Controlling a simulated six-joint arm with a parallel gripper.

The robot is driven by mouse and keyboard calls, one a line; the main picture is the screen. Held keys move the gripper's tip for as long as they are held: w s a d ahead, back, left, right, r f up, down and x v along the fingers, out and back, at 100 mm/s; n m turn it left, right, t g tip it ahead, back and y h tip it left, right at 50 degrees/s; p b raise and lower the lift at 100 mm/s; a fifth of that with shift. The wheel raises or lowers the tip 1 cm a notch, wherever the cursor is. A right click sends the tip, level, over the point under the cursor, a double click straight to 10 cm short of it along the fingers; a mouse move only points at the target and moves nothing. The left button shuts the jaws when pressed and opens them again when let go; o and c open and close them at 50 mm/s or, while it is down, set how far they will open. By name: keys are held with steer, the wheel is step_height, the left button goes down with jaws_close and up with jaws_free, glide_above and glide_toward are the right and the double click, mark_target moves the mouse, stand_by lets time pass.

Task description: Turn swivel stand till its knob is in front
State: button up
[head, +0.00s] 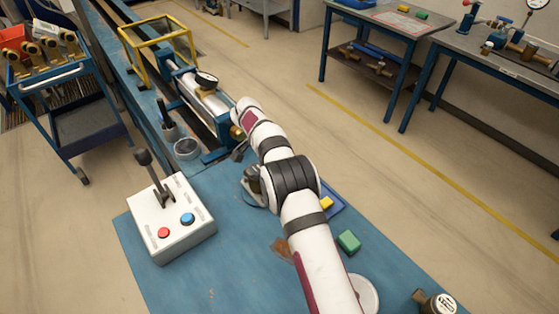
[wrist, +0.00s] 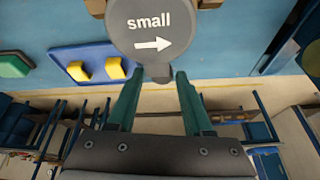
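The swivel stand shows in the wrist view as a round grey disc (wrist: 150,30) marked "small" with an arrow pointing right. A short grey knob (wrist: 158,73) sticks out from its lower edge. My gripper (wrist: 160,74) has two green fingers, apart, with their tips either side of the knob and a gap visible on each side. In the head view the stand (head: 252,194) is mostly hidden behind my arm, and I cannot make out the fingertips there. Brassy parts show at the disc's upper edge in the wrist view.
A white control box (head: 170,225) with a lever stands on the blue bench to the left. A green block (head: 349,241) and a yellow block (head: 327,203) lie right of my arm. A metal cylinder with a gauge (head: 205,100) is behind. A tool cart (head: 85,115) stands left.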

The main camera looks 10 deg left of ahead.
steer(key=shift+o, duration=0.4)
steer(key=shift+a+r, duration=0.2)
steer(key=shift+r, duration=0.2)
steer(key=v, duration=1.5)
steer(key=shift+d, duration=0.2)
